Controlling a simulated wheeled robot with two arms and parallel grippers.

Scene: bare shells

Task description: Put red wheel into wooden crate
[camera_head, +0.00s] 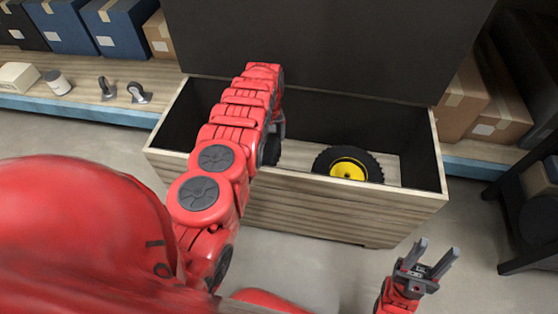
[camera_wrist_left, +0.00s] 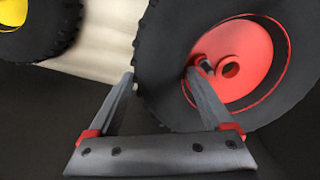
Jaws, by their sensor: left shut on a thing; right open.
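The red wheel (camera_wrist_left: 235,65), a black tyre with a red hub, is held by my left gripper (camera_wrist_left: 162,80), one finger at the tyre's outer side and one at the hub. In the head view only a dark part of its tyre (camera_head: 271,151) shows beside my arm, within the crate's opening. The wooden crate (camera_head: 300,209) stands open with its dark lid raised. My left gripper in the head view (camera_head: 279,128) is mostly hidden by its arm. Whether the wheel touches the crate floor cannot be told. My right gripper (camera_head: 430,257) is open and empty, in front of the crate.
A yellow-hubbed wheel (camera_head: 348,169) lies in the crate's right half, also seen in the left wrist view (camera_wrist_left: 14,14). Cardboard boxes (camera_head: 500,115) and a dark stand (camera_head: 524,235) are right.

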